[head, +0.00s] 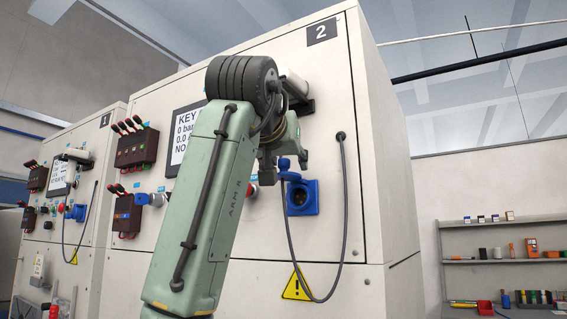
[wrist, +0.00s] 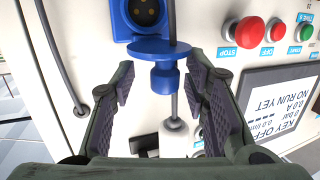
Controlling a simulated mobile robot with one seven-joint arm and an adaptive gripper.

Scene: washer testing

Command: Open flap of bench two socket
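The bench two socket (head: 302,198) is a blue square unit on the front panel, below my gripper (head: 283,160) in the head view. The wrist view shows the socket (wrist: 149,14) upside down at the top, its dark round face with contacts uncovered. The blue flap (wrist: 160,48) stands out from the socket's upper edge, seen nearly edge-on as a disc. A smaller blue knob-like piece (wrist: 165,76) shows just beyond it. My gripper (wrist: 163,80) is open, with one finger on each side of that piece. Gaps show on both sides, and nothing is gripped.
A grey cable (head: 289,245) loops down the panel beside the socket and passes near my fingers. A red stop button (wrist: 250,33) and a display (wrist: 283,100) are beside them. A white cylinder (head: 295,82) in a black holder is above. Bench one (head: 83,245) stands left.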

